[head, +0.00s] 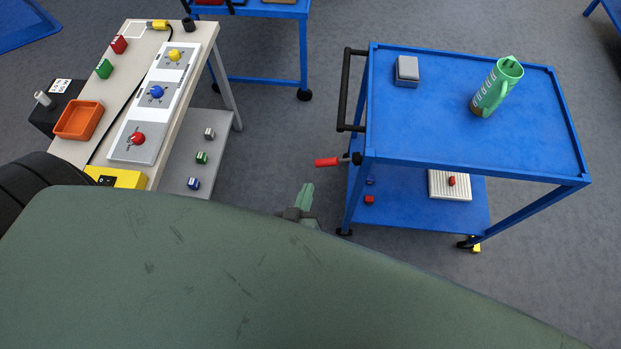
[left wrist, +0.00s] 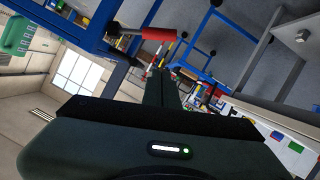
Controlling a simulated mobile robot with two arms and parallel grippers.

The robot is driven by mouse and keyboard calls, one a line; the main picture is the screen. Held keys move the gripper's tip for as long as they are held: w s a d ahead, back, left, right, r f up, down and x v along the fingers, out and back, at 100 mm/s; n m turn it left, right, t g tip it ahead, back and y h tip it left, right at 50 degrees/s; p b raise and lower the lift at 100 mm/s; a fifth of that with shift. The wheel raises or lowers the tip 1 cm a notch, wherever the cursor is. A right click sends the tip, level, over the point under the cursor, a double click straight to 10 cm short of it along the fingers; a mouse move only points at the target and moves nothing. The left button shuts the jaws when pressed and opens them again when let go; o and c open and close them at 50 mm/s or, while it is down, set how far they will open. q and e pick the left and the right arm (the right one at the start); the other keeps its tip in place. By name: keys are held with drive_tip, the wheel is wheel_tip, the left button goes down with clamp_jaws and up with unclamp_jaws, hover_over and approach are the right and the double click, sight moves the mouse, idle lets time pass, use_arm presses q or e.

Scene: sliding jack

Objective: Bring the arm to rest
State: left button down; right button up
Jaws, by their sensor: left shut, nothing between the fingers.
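My left gripper (head: 306,196) shows in the head view with its green fingers pointing up, in the gap between the workbench and the blue cart. Its fingers are shut with nothing between them. In the left wrist view the closed fingers (left wrist: 160,85) are dark and seen end-on. A red handle (head: 328,162) sticks out from the left side of the cart, a little above and right of the gripper in the head view. The red handle also shows beyond the fingers in the left wrist view (left wrist: 159,34). My right gripper is not in view.
The blue cart (head: 430,145) carries a green container (head: 497,86) and a grey box (head: 406,71). The bench (head: 203,30) on the left holds an orange tray (head: 79,120) and panels with coloured knobs. Grey floor (head: 270,130) lies clear between them.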

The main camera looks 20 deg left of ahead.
use_arm(q)
drive_tip(key=shift+s+r, duration=0.1)
drive_tip(key=shift+s, duration=0.15)
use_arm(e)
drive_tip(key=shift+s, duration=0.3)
use_arm(q)
drive_tip(key=s+d+f+m+g+h+b, duration=0.1)
drive_tip(key=s+f+m+g+h, duration=0.3)
drive_tip(key=f, duration=0.6)
drive_tip(key=s+d+f+m+g, duration=0.15)
drive_tip(key=s+f, duration=0.35)
drive_tip(key=f, duration=0.5)
drive_tip(key=s+a+f+m+g, duration=0.1)
drive_tip(key=s+a+f+g, duration=0.1)
drive_tip(key=s+f, duration=0.3)
drive_tip(key=s+a+f+m+g+y+b, duration=0.1)
drive_tip(key=s+a+f+g, duration=0.2)
drive_tip(key=s, duration=0.5)
drive_tip(key=s+a+f+m+g, duration=0.1)
drive_tip(key=s+a+f+g, duration=0.1)
drive_tip(key=s+a+f, duration=0.3)
drive_tip(key=shift+s+a+f+g+y, duration=0.4)
drive_tip(key=shift+s+f, duration=0.4)
drive_tip(key=shift+s, duration=0.3)
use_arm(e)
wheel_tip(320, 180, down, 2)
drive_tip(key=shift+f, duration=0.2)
